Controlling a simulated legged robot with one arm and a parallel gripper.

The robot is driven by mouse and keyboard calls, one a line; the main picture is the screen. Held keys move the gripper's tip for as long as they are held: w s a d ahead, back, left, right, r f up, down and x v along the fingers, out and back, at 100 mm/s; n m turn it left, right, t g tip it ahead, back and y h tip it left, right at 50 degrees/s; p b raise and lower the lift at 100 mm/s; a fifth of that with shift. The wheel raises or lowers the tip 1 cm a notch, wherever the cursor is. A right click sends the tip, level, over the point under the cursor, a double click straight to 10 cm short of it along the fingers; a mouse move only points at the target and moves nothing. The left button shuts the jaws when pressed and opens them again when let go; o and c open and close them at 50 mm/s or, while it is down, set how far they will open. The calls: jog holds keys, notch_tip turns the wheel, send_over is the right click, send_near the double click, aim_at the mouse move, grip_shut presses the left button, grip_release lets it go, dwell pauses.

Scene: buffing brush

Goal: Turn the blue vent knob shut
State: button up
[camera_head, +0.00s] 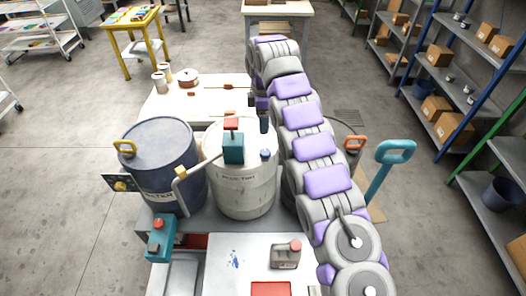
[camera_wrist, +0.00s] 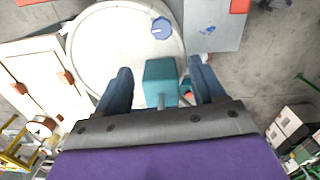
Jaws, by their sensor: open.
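The blue vent knob (camera_head: 265,154) sits on the lid of the white drum (camera_head: 245,190), right of a teal pump body (camera_head: 233,150). In the wrist view the knob (camera_wrist: 161,28) is a round blue cap with a pale mark, beyond the fingertips near the top edge. My gripper (camera_head: 258,112) is at the far side of the drum top, its dark blue fingers partly hidden by my arm. In the wrist view my gripper (camera_wrist: 162,77) is open, with no finger touching the knob. The teal pump body (camera_wrist: 160,82) appears between the fingers; its depth is unclear.
A dark blue drum (camera_head: 160,150) stands left of the white one, with a pump pipe (camera_head: 200,165) between them. A white table (camera_head: 180,105) lies behind.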

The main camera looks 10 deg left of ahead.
jog(key=b, duration=0.4)
send_over(265, 151)
jog(key=d, duration=0.1)
notch_tip(265, 151, down, 8)
jog(key=shift+d+r, duration=0.15)
jog(key=shift+r, duration=0.05)
jog(key=f, duration=0.2)
jog(key=a+f+b, duration=0.1)
jog(key=f, duration=0.3)
jog(key=shift+a+f, duration=0.25)
jog(key=shift+a, duration=0.15)
jog(key=shift+d+f, duration=0.3)
jog(key=shift+d+r, duration=0.1)
jog(key=shift+d, duration=0.25)
jog(key=shift+a, duration=0.5)
jog(key=c, duration=0.6)
jog(key=shift+d, duration=0.2)
jog(key=c, duration=0.4)
jog(key=shift+c, duration=0.2)
